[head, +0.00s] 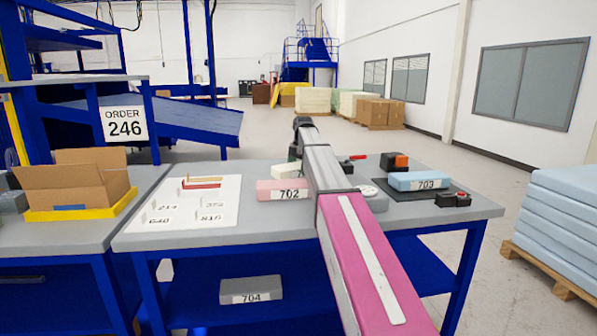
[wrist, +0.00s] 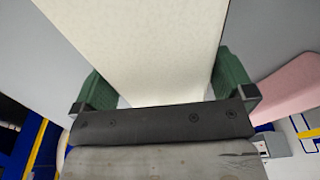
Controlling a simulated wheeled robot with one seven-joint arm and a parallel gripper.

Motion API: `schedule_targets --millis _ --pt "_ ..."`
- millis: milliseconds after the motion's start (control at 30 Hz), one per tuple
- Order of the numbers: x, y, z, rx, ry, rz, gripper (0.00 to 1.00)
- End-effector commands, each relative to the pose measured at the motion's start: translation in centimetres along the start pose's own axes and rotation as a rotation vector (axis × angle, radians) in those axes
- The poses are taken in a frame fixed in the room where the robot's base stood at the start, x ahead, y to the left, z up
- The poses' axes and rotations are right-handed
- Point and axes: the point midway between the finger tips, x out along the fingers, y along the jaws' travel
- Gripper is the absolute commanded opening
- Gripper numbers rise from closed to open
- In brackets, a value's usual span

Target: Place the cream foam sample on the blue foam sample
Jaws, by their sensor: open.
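The cream foam sample (wrist: 135,40) fills the upper middle of the wrist view, between the two green fingers of my gripper (wrist: 163,92). My gripper is open, with a finger on either side of the block; contact cannot be told. In the head view the cream sample (head: 286,171) shows on the table behind the pink block, partly hidden by my arm. My gripper (head: 295,152) is mostly hidden behind the arm there. The blue foam sample (head: 418,181), labelled 703, lies on a dark plate at the table's right.
The pink block (head: 283,190) labelled 702 lies close by, also at the right in the wrist view (wrist: 285,90). A white board (head: 187,215) with numbers covers the table's left. An orange-and-black device (head: 394,162) stands behind the blue sample. A grey block (head: 250,290) is below.

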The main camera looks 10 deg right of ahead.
Motion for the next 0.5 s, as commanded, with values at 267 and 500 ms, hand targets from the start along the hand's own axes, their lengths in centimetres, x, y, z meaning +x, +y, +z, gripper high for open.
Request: schedule_targets --millis 267,500 --pt "-0.02 0.02 0.01 0.000 0.000 0.001 0.71" --pt "-0.04 0.02 0.01 0.000 0.000 0.001 0.67"
